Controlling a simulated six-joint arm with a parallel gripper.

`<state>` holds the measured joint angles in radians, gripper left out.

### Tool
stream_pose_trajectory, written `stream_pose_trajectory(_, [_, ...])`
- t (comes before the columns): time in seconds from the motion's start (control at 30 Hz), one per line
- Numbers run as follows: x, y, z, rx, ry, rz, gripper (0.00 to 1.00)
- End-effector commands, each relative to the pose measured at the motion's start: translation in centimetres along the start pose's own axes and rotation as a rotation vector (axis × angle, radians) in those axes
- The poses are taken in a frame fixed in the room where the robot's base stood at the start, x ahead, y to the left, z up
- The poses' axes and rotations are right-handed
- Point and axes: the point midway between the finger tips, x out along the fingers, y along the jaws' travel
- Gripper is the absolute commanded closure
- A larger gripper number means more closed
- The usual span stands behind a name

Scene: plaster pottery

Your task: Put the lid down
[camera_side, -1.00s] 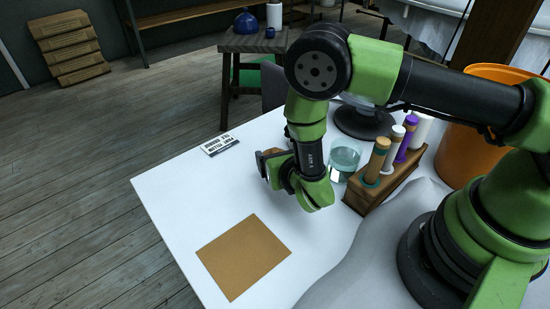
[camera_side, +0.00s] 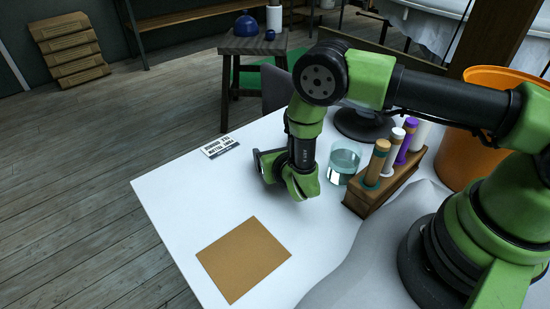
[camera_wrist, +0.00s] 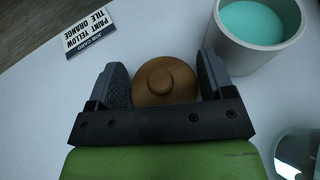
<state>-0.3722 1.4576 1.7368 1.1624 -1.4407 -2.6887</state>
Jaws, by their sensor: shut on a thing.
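In the wrist view, a round brown wooden lid (camera_wrist: 166,80) with a knob sits between the two dark jaws of my gripper (camera_wrist: 165,76). The jaws are shut on its sides. In the side view, my gripper (camera_side: 268,166) is low over the white table (camera_side: 180,205), and the lid is hidden there. I cannot tell whether the lid touches the table. A white pot (camera_wrist: 232,62) with a teal inside stands to the upper right of the lid in the wrist view, apart from it. I cannot make out the pot in the side view.
A job card (camera_side: 218,146) lies near the table's far left edge. A brown mat (camera_side: 243,258) lies bare at the front. A glass of teal liquid (camera_side: 344,166) and a wooden rack (camera_side: 385,188) of bottles stand to the right of my gripper. The table's left side is clear.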

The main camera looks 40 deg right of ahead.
Motion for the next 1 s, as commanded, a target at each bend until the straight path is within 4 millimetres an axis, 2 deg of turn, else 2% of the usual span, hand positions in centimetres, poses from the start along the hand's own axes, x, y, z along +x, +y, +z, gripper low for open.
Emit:
stream_pose_trajectory(0.27, [-0.4, 0.1, 1.2, 0.001, -0.001, 0.000, 0.51])
stream_pose_trajectory(1.0, [-3.9, 0.2, 10.8, -0.004, -0.005, 0.020, 0.51])
